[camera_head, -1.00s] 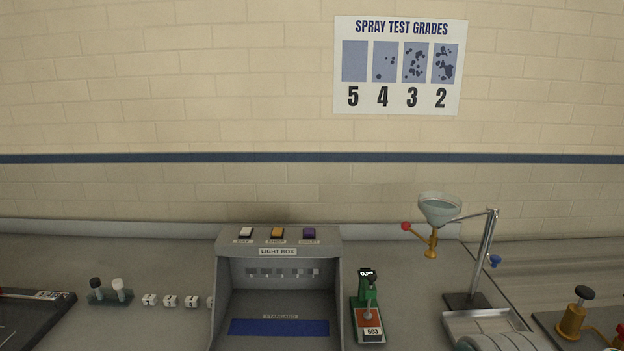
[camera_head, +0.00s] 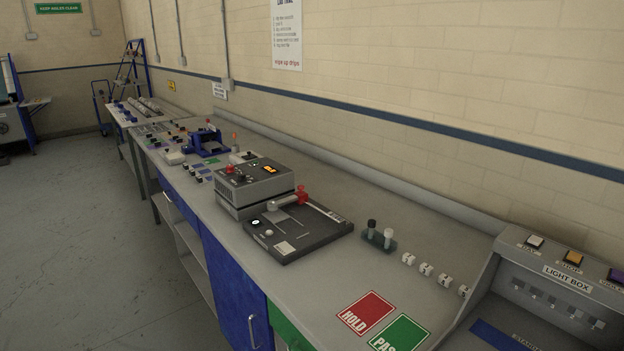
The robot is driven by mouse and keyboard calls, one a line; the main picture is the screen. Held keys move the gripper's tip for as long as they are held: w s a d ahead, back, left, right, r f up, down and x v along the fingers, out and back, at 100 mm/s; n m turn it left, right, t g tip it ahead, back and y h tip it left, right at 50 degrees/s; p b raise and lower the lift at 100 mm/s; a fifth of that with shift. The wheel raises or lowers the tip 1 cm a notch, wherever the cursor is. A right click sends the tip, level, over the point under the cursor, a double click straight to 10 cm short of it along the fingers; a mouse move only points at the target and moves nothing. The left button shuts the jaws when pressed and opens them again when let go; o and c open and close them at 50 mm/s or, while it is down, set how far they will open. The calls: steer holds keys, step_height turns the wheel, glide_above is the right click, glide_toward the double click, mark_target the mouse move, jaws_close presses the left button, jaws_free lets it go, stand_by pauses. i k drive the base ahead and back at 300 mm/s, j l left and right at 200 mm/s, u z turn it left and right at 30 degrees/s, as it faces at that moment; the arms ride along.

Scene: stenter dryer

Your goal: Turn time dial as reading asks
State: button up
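No dial marked as a time dial can be made out at this distance. A grey instrument box (camera_head: 254,181) stands mid-bench, with a lit orange display (camera_head: 270,169) and a red knob (camera_head: 229,170) on its top. The display's reading is too small to make out. In front of the box lies a dark flat unit (camera_head: 297,230) with a red-ended lever (camera_head: 301,195), a white button and a small label. My gripper is not in view.
A light box (camera_head: 560,285) is at the right, near HOLD (camera_head: 367,312) and PASS (camera_head: 400,335) cards. Farther off is a blue device (camera_head: 205,142). The floor (camera_head: 80,220) at left is clear.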

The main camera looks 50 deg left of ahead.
mark_target(240, 177)
steer(key=k+j+u, duration=0.2)
steer(key=k, duration=0.45)
steer(key=u, duration=1.5)
steer(key=i+u, duration=0.3)
steer(key=i, duration=0.2)
steer(key=i+j+z, duration=0.15)
steer(key=z, duration=0.2)
steer(key=i+j+z, duration=0.15)
steer(key=z, duration=0.25)
steer(key=i+j+z, duration=0.15)
steer(key=z, duration=0.2)
steer(key=i+j+z, duration=0.15)
steer(key=j, duration=0.35)
steer(key=i+j+z, duration=0.1)
steer(key=j, duration=0.4)
steer(key=i+j+z, duration=0.15)
steer(key=j, duration=0.4)
steer(key=i+j+z, duration=0.1)
steer(key=j, duration=0.4)
steer(key=i+j, duration=0.1)
steer(key=j, duration=0.45)
steer(key=i+j, duration=0.1)
steer(key=j, duration=0.45)
steer(key=i+j, duration=0.1)
steer(key=j, duration=0.5)
